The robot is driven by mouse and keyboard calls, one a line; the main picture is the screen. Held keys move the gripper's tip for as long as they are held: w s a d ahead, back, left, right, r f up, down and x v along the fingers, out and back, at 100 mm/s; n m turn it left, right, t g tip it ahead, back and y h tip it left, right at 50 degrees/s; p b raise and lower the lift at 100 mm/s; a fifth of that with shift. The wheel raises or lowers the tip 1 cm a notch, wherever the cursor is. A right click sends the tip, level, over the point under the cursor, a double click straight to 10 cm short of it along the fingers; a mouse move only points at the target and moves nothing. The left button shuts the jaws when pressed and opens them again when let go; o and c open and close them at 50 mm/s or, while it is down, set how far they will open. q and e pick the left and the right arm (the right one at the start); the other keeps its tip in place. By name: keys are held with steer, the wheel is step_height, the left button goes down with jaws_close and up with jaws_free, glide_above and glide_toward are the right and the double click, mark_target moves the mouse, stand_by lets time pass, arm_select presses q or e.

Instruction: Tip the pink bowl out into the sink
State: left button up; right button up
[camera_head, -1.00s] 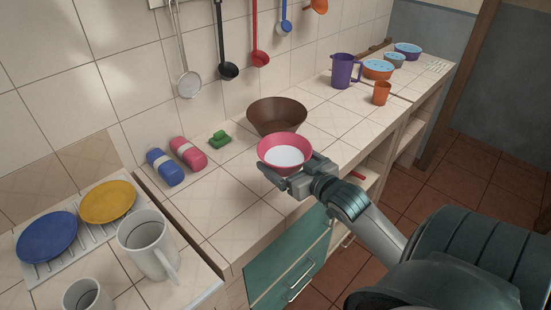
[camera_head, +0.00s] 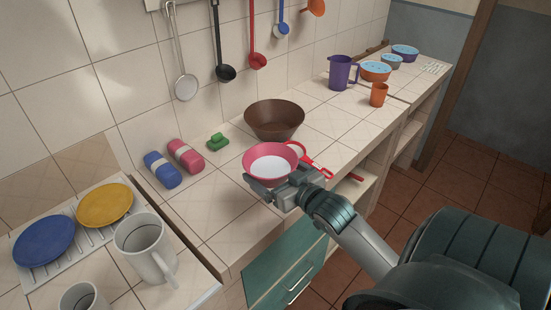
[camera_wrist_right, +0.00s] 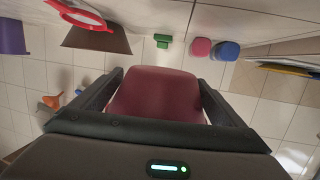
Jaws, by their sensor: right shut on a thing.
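The pink bowl (camera_head: 249,168), with white contents (camera_head: 272,167), is held upright near the front of the tiled counter. My right gripper (camera_head: 278,190) is shut on its near side. In the right wrist view the bowl (camera_wrist_right: 157,95) fills the space between the fingers of my right gripper (camera_wrist_right: 160,85). Whether the bowl's base touches the counter is hidden. No sink that I can clearly identify shows; a wide brown basin (camera_head: 274,120) stands on the counter just behind the bowl. My left gripper is out of view.
A red-handled tool (camera_head: 318,168) lies right of the bowl. A green block (camera_head: 218,142), pink roll (camera_head: 186,157) and blue roll (camera_head: 162,170) lie to the left. A purple jug (camera_head: 341,73) and orange cup (camera_head: 378,95) stand farther right. Mugs and plates fill the near left.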

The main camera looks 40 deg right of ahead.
steer(key=w+a+r+n+y, duration=0.1)
steer(key=a+r, duration=0.1)
steer(key=a, duration=1.9)
steer(key=shift+w+r+y+b, duration=0.2)
steer(key=shift+r+y+b, duration=0.1)
steer(key=shift+b, duration=0.15)
